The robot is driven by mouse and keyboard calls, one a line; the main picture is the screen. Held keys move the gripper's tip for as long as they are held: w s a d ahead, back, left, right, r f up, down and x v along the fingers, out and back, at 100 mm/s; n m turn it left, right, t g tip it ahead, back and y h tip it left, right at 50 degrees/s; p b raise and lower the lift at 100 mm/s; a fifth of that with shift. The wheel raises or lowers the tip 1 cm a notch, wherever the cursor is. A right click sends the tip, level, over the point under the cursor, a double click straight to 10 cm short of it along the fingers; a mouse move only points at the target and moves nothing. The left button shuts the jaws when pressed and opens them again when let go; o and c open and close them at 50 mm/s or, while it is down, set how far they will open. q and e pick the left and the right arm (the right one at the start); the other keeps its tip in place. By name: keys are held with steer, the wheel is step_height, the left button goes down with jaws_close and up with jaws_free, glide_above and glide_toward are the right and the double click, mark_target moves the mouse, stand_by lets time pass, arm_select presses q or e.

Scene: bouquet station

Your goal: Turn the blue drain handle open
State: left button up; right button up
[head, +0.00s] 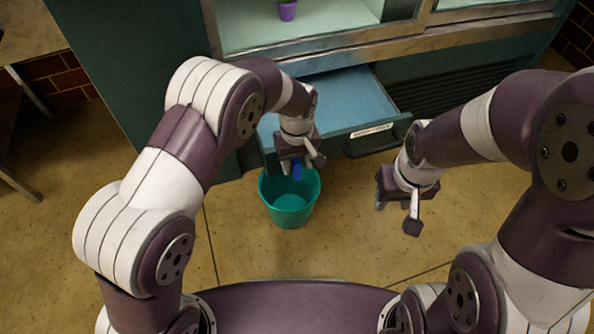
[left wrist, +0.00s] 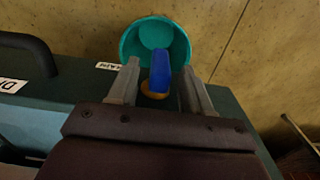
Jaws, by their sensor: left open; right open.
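The blue drain handle (head: 297,170) sits at the left end of the drawer front, above a teal bucket. In the left wrist view the blue handle (left wrist: 160,70) stands on a yellowish round base (left wrist: 155,92). My left gripper (head: 299,166) is at the handle, and in the wrist view its two open fingers (left wrist: 158,88) lie on either side of it. It is not shut on the handle. My right gripper (head: 397,210) is open and empty, hanging to the right of the bucket above the floor.
The teal bucket (head: 290,208) stands on the floor below the handle. The drawer (head: 350,95) is pulled out and has a black pull (head: 371,146) and a white label (head: 371,131). A purple pot (head: 287,11) stands in the cabinet above. Floor to the front is clear.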

arm_select(q)
steer(key=shift+f, duration=0.85)
arm_select(e)
steer(key=shift+f, duration=0.45)
arm_select(q)
steer(key=shift+c, duration=0.3)
jaws_close()
